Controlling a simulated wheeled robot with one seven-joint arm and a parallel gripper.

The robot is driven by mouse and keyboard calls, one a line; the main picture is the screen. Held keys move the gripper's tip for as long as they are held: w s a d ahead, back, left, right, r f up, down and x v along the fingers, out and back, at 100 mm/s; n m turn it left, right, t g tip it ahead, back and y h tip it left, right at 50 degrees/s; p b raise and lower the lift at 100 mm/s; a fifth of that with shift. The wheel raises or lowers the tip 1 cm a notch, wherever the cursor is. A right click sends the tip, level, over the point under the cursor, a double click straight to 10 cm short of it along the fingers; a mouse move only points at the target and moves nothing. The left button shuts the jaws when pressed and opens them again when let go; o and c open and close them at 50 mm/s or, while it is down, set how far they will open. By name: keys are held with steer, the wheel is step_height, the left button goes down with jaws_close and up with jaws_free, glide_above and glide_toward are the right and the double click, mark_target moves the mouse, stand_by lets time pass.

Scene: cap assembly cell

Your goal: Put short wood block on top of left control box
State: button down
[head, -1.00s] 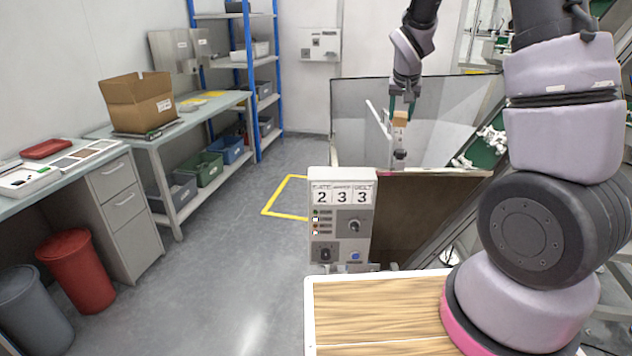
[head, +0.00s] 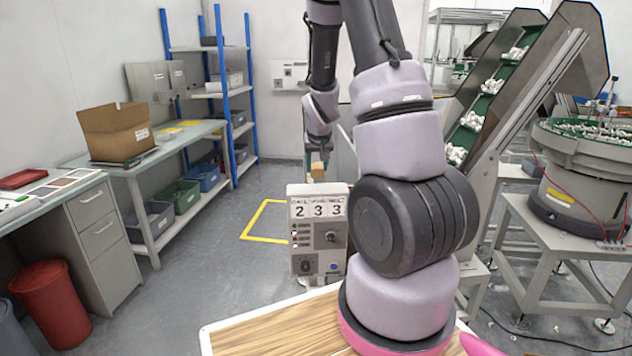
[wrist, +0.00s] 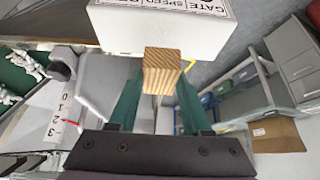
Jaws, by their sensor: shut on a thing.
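The short wood block (head: 317,171) is held in my gripper (head: 317,162), above and behind the control box (head: 317,238) in the head view. In the wrist view, the block (wrist: 163,76) sits between the two green fingers of my gripper (wrist: 162,84), its end grain facing the camera. The light grey control box (wrist: 165,32), with printed labels, lies just beyond the block in that view. The block partly overlaps the box's edge in the picture; I cannot tell if they touch. The box shows the numbers 2 3 3 on its front.
A work table with a cardboard box (head: 117,133) and shelving (head: 208,95) stand at the left. A conveyor (head: 490,110) and a round feeder (head: 585,170) are at the right. A wood-topped surface (head: 270,335) is in front. My arm hides the area right of the control box.

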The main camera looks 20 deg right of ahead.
mark_target(317, 189)
steer(key=shift+f, duration=2.25)
steer(key=shift+f, duration=0.15)
steer(key=shift+c, duration=1.7)
jaws_free()
